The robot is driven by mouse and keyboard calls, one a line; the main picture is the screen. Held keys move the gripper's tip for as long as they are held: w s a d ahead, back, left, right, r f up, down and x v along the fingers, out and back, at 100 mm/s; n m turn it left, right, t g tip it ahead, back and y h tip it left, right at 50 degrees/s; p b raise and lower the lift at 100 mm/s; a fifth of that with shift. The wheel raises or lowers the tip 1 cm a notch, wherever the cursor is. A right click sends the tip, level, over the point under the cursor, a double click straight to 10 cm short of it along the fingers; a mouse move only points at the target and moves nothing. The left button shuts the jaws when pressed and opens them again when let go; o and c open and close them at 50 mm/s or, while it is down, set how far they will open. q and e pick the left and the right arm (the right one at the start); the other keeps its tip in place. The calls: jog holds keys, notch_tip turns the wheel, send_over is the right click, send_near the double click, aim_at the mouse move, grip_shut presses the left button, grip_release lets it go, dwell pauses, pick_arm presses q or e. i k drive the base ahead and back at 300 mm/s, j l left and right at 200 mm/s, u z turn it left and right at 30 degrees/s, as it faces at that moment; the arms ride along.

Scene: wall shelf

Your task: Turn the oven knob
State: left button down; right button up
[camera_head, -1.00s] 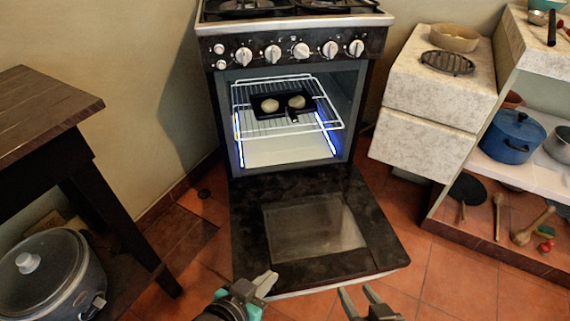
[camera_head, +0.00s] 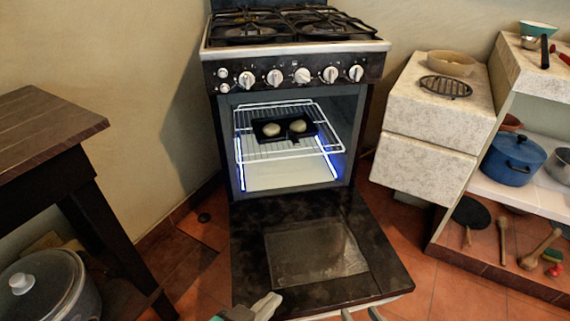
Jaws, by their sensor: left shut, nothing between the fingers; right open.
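The oven (camera_head: 290,195) stands ahead with its door (camera_head: 240,250) folded down and open. A row of several white knobs runs along its dark front panel; the middle one (camera_head: 302,76) is near the panel's centre. Inside, a black pan (camera_head: 268,140) with two round pale pieces rests on the wire rack (camera_head: 250,150).
A dark wooden table (camera_head: 45,125) stands at the left, with a lidded pot (camera_head: 50,285) below it. At the right are stone blocks (camera_head: 430,150) and a shelf with a blue pot (camera_head: 513,158). The lowered door occupies the floor before the oven.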

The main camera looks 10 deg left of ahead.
aim_at(302, 76)
jog(key=k+u, duration=0.35)
jog(key=k, duration=0.5)
